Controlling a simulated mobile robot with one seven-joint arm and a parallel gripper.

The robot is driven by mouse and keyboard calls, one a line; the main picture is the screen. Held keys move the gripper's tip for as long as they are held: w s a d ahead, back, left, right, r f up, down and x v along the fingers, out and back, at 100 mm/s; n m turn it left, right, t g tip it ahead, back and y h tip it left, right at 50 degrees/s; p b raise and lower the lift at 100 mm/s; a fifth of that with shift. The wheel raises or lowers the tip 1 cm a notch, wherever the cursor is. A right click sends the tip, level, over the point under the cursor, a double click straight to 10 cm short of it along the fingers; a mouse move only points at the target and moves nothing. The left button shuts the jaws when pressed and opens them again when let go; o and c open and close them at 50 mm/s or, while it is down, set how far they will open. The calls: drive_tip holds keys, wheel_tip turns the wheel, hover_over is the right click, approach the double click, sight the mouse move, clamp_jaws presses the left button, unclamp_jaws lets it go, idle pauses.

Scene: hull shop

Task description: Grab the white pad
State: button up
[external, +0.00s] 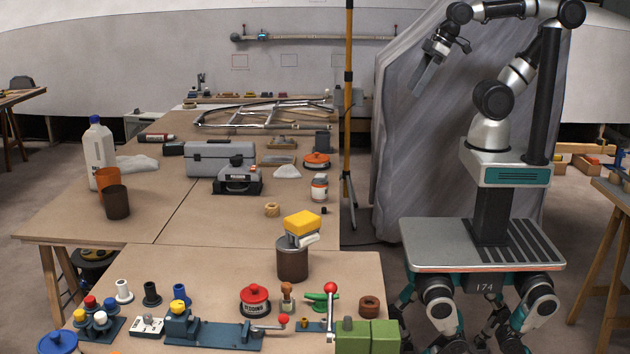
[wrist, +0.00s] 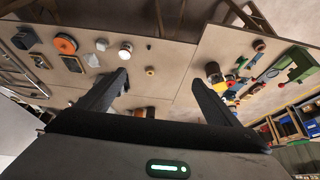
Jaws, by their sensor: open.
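My gripper (external: 417,90) is open and empty, held high right of the table, in front of the grey draped sheet. In the wrist view its two fingers (wrist: 160,77) are spread apart over the tabletop. Several white things could be the white pad. A white piece (external: 303,240) sits under a yellow block (external: 301,222) on top of a brown can (external: 292,264). A crumpled white piece (external: 287,171) lies beside the orange-lidded tin, and shows in the wrist view (wrist: 93,60). Another white cloth (external: 138,163) lies near the white bottle. I cannot tell which is the pad.
A yellow pole (external: 348,90) on a tripod stands between my arm and the table. A grey toolbox (external: 208,158) and orange tin (external: 316,160) stand mid-table. Bare board lies left of the can.

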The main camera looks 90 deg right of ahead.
drive_tip(key=c, duration=0.4)
drive_tip(key=m+g+h+b, duration=0.1)
drive_tip(key=m+b, duration=0.2)
drive_tip(key=b, duration=1.6)
hover_over(321, 175)
drive_tip(key=s, duration=0.2)
wheel_tip(321, 175, down, 38)
drive_tip(key=shift+w+r, duration=0.1)
drive_tip(key=shift+w, duration=0.05)
drive_tip(key=shift+s+b+x, duration=0.15)
drive_tip(key=shift+b+x, duration=0.1)
drive_tip(key=shift+x, duration=1.25)
drive_tip(key=shift+s+b+x, duration=0.1)
drive_tip(key=shift+b+x, duration=0.15)
drive_tip(key=shift+x, duration=1.2)
